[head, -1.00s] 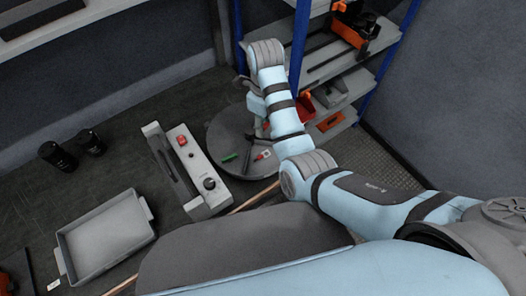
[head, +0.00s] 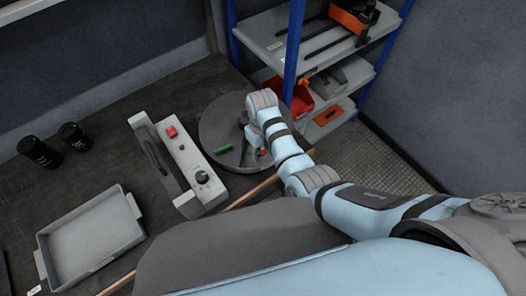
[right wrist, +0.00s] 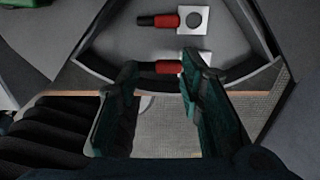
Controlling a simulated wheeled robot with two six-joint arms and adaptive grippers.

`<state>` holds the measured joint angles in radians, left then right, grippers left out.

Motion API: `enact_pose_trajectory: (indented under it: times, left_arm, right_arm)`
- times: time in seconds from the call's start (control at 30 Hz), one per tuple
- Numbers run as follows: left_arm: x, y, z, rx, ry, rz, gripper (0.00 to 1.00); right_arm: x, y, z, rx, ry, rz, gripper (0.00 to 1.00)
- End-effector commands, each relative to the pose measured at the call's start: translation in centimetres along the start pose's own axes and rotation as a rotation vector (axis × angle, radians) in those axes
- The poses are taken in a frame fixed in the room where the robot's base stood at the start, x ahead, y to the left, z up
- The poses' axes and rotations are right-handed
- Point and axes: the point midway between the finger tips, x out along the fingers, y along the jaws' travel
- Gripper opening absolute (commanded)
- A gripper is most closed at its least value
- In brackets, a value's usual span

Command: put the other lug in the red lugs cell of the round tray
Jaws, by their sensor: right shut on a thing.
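The round tray (head: 209,122) is grey and stands at the right end of the bench. In the right wrist view, one red lug (right wrist: 166,20) with a black end and a square metal pad lies in a wedge-shaped cell of it. My right gripper (right wrist: 160,72) is shut on the other lug (right wrist: 169,67), across its red and black sleeve. This lug is over the outer part of the same cell, near the curved outer wall; I cannot tell whether it touches the floor. In the head view my right forearm hides most of the gripper and that cell. My left gripper is not in view.
A green object (head: 223,149) lies in another part of the tray. A grey control box (head: 186,160) stands just left of the tray. An empty grey bin (head: 88,238) and two black cylinders (head: 38,152) are further left. A blue-posted shelf (head: 294,50) stands behind.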

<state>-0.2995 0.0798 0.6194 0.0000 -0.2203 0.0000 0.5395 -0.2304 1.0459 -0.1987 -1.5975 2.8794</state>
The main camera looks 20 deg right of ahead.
Motion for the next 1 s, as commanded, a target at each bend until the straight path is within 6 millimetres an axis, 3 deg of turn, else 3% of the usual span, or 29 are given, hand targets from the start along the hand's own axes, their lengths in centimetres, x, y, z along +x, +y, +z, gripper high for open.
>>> enact_pose_trajectory:
  times: [0.67,0.7,0.8,1.0]
  left_arm:
    - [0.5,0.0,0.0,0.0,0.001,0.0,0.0]
    - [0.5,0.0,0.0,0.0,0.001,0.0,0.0]
    - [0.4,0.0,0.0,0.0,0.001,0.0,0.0]
    - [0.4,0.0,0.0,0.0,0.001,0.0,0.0]
  right_arm:
    - [1.1,0.0,0.0,0.0,-0.001,-0.001,0.13]
    - [1.0,0.0,0.0,0.0,-0.001,0.0,0.37]
    - [1.0,0.0,0.0,0.0,-0.001,-0.001,0.53]
    - [1.0,0.0,0.1,0.0,-0.001,0.0,0.54]
